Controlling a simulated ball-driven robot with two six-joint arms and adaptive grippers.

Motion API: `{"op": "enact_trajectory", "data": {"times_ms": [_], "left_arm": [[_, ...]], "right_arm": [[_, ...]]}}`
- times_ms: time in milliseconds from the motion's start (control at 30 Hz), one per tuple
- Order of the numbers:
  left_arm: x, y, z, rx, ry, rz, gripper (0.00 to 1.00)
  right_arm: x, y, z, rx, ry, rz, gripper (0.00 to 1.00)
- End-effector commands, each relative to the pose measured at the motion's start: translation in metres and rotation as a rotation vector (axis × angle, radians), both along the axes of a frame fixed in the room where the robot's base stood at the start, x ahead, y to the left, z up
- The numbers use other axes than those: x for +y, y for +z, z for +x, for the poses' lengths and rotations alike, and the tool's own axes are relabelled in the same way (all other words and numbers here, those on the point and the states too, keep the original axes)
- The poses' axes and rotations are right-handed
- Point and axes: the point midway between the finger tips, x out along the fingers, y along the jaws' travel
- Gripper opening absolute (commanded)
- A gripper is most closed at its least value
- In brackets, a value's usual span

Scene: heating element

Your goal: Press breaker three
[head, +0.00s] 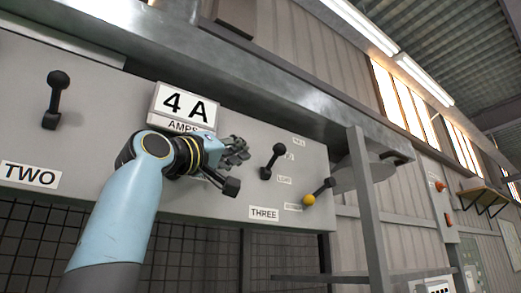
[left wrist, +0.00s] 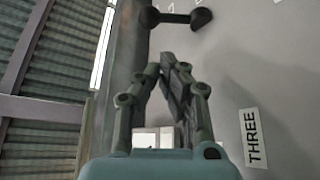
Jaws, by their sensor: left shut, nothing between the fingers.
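Breaker three is a black lever with a round knob (head: 272,160) on the grey panel, above the "THREE" label (head: 263,213). Its knob points up and slightly right. My left gripper (head: 243,149) is shut and empty, just left of the lever, with a visible gap in the left wrist view. In that view the closed fingertips (left wrist: 168,58) point toward a black lever (left wrist: 175,17) at the top, and the "THREE" label (left wrist: 252,137) is at lower right. My right gripper is out of view.
A "4 A" display (head: 184,107) sits above my left wrist. Another black lever (head: 55,98) stands at left above the "TWO" label (head: 30,175). A handle with a yellow ball (head: 309,200) is right of breaker three. A metal post (head: 368,210) stands farther right.

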Motion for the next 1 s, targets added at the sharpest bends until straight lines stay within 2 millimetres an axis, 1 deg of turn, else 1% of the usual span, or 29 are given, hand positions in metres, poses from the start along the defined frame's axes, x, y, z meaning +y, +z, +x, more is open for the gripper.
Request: {"op": "enact_trajectory", "data": {"times_ms": [33, 100, 167, 267, 500, 700, 833, 1000], "left_arm": [[0.0, 0.0, 0.0, 0.0, 0.0, 0.0, 0.0], [0.0, 0.0, 0.001, 0.001, 0.001, 0.0, 0.0], [-0.001, 0.002, 0.002, 0.001, 0.001, 0.0, 0.0], [-0.007, 0.007, 0.01, 0.003, -0.001, 0.0, 0.0], [-0.03, 0.027, 0.041, 0.003, -0.001, 0.0, 0.0], [-0.046, 0.039, 0.063, 0.002, -0.001, 0.001, 0.0], [-0.051, 0.042, 0.071, 0.001, 0.001, 0.002, 0.0], [-0.053, 0.042, 0.074, 0.001, 0.002, 0.001, 0.0]], "right_arm": [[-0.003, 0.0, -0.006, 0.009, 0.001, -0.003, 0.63], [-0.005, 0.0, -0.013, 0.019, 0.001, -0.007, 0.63], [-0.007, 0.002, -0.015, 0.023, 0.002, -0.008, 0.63], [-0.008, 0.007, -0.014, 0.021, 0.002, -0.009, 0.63], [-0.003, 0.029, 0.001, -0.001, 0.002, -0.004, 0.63], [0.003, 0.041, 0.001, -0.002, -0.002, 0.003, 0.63], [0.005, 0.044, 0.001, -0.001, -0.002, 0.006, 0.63], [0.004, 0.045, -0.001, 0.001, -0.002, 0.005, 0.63]]}}
